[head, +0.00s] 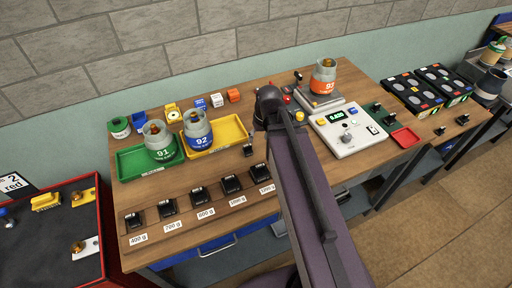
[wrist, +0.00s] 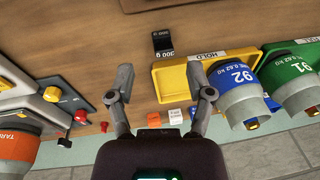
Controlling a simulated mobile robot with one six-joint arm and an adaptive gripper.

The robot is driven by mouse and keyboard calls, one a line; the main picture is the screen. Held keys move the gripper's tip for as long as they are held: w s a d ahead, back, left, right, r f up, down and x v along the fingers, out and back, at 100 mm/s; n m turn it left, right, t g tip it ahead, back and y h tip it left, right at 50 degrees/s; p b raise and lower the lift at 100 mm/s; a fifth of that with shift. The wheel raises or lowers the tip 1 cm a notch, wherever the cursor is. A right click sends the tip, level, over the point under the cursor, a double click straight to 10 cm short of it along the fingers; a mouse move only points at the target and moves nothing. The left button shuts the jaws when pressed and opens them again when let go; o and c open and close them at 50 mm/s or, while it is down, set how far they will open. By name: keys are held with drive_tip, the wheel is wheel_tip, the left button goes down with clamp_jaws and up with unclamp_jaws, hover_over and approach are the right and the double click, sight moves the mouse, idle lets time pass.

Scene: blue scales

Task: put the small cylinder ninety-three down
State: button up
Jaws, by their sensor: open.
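The small cylinder 93 (head: 324,80), grey with an orange band, stands upright on the metal plate (head: 333,101) of the weighing station at the back right of the bench. In the wrist view the orange-banded cylinder (wrist: 16,146) is at the lower left, cut off by the frame edge. In the head view my arm hides most of the gripper.
Cylinder 92 (head: 198,127) is in the yellow tray (head: 232,126), marked HOLD in the wrist view. Cylinder 91 (head: 160,143) is in the green tray (head: 132,166). The scale console (head: 347,127) shows a green readout. Small cubes line the back; black weights line the front.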

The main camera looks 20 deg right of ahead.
drive_tip(key=shift+m+g+h, duration=0.4)
drive_tip(key=shift+g+h, duration=0.1)
drive_tip(key=shift+h, duration=0.2)
drive_tip(key=s, duration=0.1)
drive_tip(key=s+a, duration=0.1)
drive_tip(key=s, duration=0.1)
drive_tip(key=s+a, duration=0.1)
drive_tip(key=shift+s+a+f, duration=0.1)
drive_tip(key=shift+s, duration=0.05)
wheel_tip(320, 180, down, 4)
drive_tip(key=b, duration=0.4)
idle(4.7)
drive_tip(key=shift+c, duration=1.2)
drive_tip(key=shift+a, duration=0.15)
